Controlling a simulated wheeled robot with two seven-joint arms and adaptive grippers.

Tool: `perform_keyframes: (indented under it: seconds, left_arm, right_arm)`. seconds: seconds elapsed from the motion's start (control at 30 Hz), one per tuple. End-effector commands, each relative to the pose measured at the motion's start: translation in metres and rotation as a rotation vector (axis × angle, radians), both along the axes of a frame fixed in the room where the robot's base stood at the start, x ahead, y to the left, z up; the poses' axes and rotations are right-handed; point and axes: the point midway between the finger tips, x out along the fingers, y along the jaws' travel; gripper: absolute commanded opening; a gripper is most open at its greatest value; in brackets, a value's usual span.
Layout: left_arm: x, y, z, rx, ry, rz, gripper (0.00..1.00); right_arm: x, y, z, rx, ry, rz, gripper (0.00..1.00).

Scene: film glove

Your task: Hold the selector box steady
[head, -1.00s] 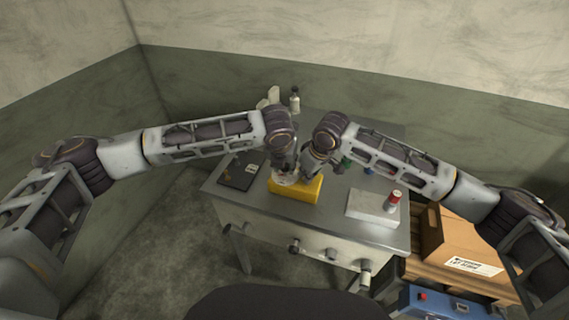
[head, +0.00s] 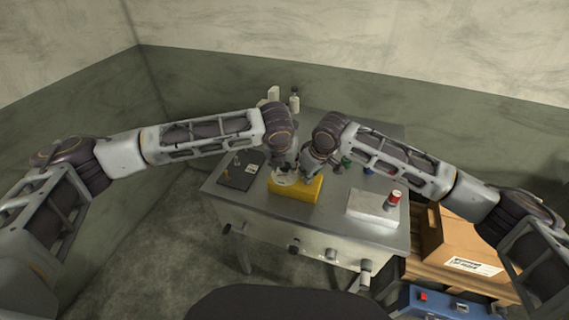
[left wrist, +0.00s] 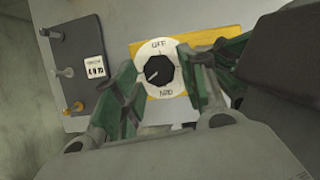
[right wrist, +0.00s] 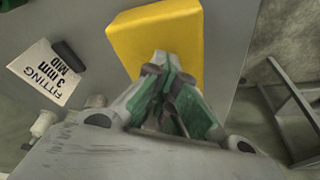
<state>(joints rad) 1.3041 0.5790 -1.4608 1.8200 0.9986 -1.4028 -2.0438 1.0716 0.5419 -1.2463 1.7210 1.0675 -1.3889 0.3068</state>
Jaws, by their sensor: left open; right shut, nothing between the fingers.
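The selector box is a yellow block (head: 308,191) on the grey table, also in the right wrist view (right wrist: 158,38). Its white dial (head: 284,178) has a black knob; the left wrist view shows the knob (left wrist: 159,71) between the labels "OFF" and a second, partly unclear one. My left gripper (left wrist: 168,80) is open, with its green-padded fingers on either side of the dial; contact cannot be told. My right gripper (right wrist: 172,85) is shut and empty, its fingertips over or against the yellow block; touching cannot be told. In the head view, both wrists partly hide the box's back.
A dark panel with small switches (head: 240,171) lies left of the box. A bottle (head: 295,101) stands behind. A labelled card (right wrist: 48,74) lies nearby. A cardboard box (head: 460,240) sits beside the table.

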Motion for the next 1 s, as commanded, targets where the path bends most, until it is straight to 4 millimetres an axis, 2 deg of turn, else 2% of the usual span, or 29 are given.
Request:
perform_keyframes:
  seconds: [0.03,0.7,1.0]
  left_arm:
    - [-0.001,0.0,0.004,0.0,-0.001,0.0,0.42]
    - [-0.037,0.006,0.088,0.0,-0.003,0.0,0.42]
    - [-0.044,0.007,0.103,0.0,-0.001,0.001,0.42]
  right_arm:
    - [-0.004,-0.002,-0.009,-0.01,0.014,0.0,0.0]
    - [-0.004,-0.002,-0.009,-0.01,0.014,0.0,0.0]
    - [-0.004,-0.002,-0.009,-0.01,0.014,0.0,0.0]
